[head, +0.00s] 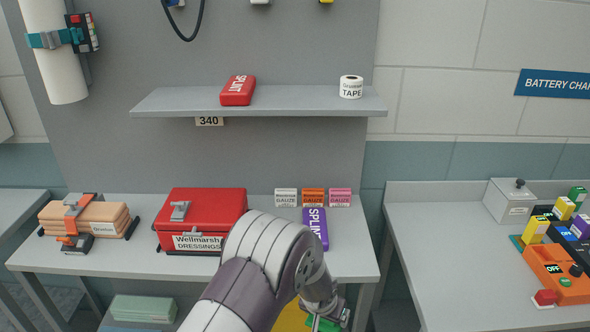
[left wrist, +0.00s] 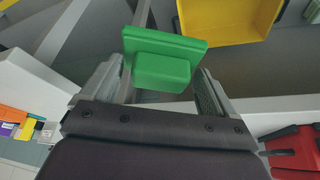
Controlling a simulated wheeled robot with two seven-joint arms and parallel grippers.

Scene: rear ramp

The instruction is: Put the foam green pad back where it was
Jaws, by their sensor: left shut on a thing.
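My left gripper (head: 325,315) is low in front of the table's front edge, at the bottom of the head view. It is shut on a bright green block (left wrist: 162,70), which shows between its fingers in the left wrist view as a wide slab with a smaller block on its near face. In the head view only a bit of this green block (head: 322,325) shows. A pale green, stacked pad-like thing (head: 143,308) lies low under the table at the left. I cannot tell which green thing is the foam green pad. My right gripper is not in view.
A yellow bin (left wrist: 232,22) is beside the held block, below the table (head: 348,262). On the table are a red dressings case (head: 205,205), a tan strapped bundle (head: 100,220), gauze boxes (head: 313,197) and a purple splint (head: 317,228). A charger table (head: 440,250) stands right.

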